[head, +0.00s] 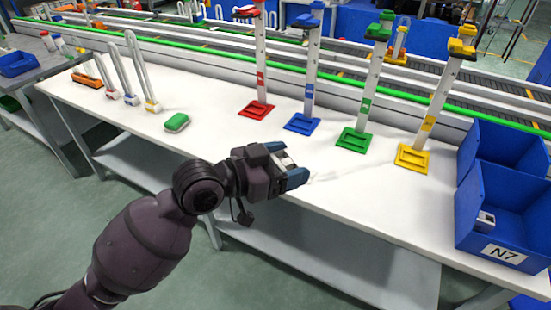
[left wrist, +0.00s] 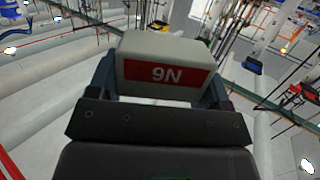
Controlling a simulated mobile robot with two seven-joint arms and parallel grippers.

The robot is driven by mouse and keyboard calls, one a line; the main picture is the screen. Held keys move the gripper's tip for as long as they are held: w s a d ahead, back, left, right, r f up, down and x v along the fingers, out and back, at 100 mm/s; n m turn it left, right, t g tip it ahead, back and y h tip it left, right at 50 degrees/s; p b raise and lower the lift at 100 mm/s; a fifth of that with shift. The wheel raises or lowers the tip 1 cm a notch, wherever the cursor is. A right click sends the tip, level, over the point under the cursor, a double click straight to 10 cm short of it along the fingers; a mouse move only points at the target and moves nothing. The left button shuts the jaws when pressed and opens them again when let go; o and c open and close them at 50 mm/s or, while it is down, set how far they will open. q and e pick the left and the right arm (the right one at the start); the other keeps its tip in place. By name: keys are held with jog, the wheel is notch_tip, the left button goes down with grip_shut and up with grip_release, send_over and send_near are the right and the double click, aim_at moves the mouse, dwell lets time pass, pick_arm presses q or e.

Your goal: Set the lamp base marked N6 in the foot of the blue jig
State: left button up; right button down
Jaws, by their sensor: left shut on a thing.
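My left gripper (head: 288,163) is shut on a lamp base (head: 283,159), held above the front part of the white table. In the left wrist view the lamp base (left wrist: 165,55) is a pale block with a red label that reads N6 upside down, between the fingers (left wrist: 165,85). The blue jig (head: 309,75) is an upright post with a blue foot (head: 302,125) on the table, behind and slightly right of the gripper, apart from it. My right gripper is not in view.
A red jig (head: 257,108) stands left of the blue one. A green jig (head: 356,137) and a yellow jig (head: 413,158) stand to its right. Blue bins (head: 478,235) sit at the right end, the front one labelled N7. A green-topped block (head: 177,122) and several glass tubes (head: 148,80) are at left.

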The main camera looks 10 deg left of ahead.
aim_at(296, 166)
pick_arm(q)
jog(key=shift+w+d+f+m+g+h, duration=0.7)
jog(key=shift+w+d+f+m+g, duration=0.25)
jog(key=shift+f+g, duration=0.25)
jog(key=shift+a, duration=0.1)
jog(key=shift+s+a+m+g+h, duration=0.25)
jog(key=shift+a+m+g, duration=0.25)
jog(key=shift+m+g, duration=0.45)
jog(key=shift+s+a+m+g+h, duration=0.15)
jog(key=shift+a+m+g+h, duration=0.35)
jog(key=shift+g, duration=0.6)
jog(key=shift+s+a+m+g+h, duration=0.2)
jog(key=shift+a+m+g, duration=0.35)
jog(key=shift+m+g, duration=0.45)
